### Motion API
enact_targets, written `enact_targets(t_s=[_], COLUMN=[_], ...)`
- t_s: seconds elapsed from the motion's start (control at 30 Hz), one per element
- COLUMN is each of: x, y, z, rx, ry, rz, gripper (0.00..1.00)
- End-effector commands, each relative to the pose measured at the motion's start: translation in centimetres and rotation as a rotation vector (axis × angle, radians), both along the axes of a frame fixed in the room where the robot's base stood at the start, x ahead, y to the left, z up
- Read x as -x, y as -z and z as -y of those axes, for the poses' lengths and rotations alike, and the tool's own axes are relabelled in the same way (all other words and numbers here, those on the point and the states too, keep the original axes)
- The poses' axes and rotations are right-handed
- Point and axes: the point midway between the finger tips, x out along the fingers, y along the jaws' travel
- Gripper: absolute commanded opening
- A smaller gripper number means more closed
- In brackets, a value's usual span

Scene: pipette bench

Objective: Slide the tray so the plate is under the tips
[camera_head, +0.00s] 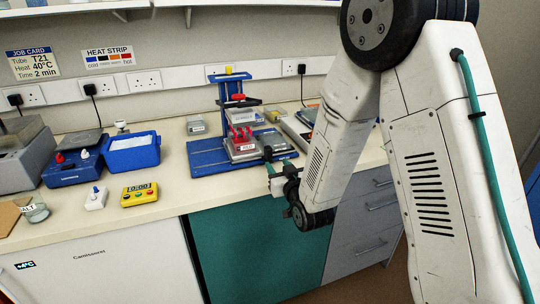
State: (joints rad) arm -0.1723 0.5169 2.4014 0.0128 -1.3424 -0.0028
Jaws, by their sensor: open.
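A blue stand (233,93) rises at the back of a blue slotted base (206,158) on the bench. A pale head (241,115) with a red part on top hangs from the stand. Below it a grey tray (240,157) with a pale label sits on the base, with red parts standing above it. The plate and the tips are too small to tell apart from these parts. My gripper (269,160) is open at the front right of the tray, close to it; I cannot tell whether it touches.
A blue tub (132,153), a blue device (72,167) and a yellow box with buttons (139,194) stand on the left of the bench. Small boxes (196,127) lie behind the base.

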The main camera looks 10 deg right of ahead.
Motion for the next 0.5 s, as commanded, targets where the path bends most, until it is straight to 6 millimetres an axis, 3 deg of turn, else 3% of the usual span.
enact_targets(t_s=[0.5], x=[-6.8], y=[-0.1], z=[-1.1], rx=[-0.001], ry=[0.0], rz=[0.006], gripper=[0.42])
